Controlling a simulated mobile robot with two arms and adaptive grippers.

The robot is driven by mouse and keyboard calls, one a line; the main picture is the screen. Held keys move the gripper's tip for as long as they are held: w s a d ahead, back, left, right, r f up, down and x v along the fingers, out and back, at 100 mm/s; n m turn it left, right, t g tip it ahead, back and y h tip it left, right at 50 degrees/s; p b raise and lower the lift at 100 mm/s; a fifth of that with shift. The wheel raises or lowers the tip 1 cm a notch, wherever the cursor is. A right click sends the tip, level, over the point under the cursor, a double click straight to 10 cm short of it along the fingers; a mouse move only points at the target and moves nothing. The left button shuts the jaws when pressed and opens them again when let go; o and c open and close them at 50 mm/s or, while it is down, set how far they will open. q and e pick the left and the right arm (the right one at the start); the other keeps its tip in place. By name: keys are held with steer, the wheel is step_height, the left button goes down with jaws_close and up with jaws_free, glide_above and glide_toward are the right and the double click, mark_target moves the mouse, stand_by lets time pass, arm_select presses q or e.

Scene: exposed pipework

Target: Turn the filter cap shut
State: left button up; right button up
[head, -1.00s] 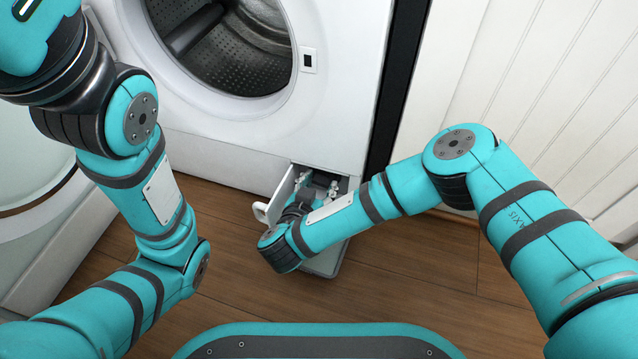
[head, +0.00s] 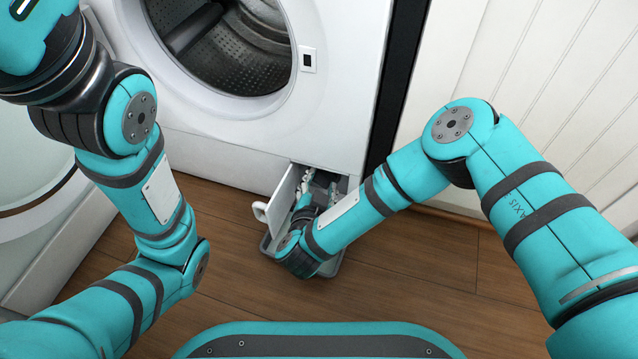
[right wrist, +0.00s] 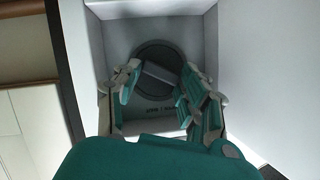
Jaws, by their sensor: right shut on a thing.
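The filter cap (right wrist: 152,55) is a round dark grey disc with a raised grip bar, at the back of a pale recess in the right wrist view. My right gripper (right wrist: 158,75) is shut on the cap, with a finger on each side of the bar. The bar looks tilted in that view. In the head view my right gripper (head: 318,190) is inside the small opening low on the washing machine (head: 240,130), and my own wrist largely hides the cap there. My left arm shows on the left, but its gripper is out of view.
The opening's white flap (head: 285,193) stands open on its left side. A grey shallow tray (head: 332,266) lies on the wooden floor (head: 420,270) beneath my right wrist. A white panelled wall (head: 540,90) is on the right. Floor to the right of the tray is clear.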

steer(key=shift+d+m+t+y, duration=0.15)
steer(key=shift+m+t+y, duration=0.35)
steer(key=shift+m, duration=0.4)
steer(key=o, duration=1.2)
steer(key=shift+c, duration=0.2)
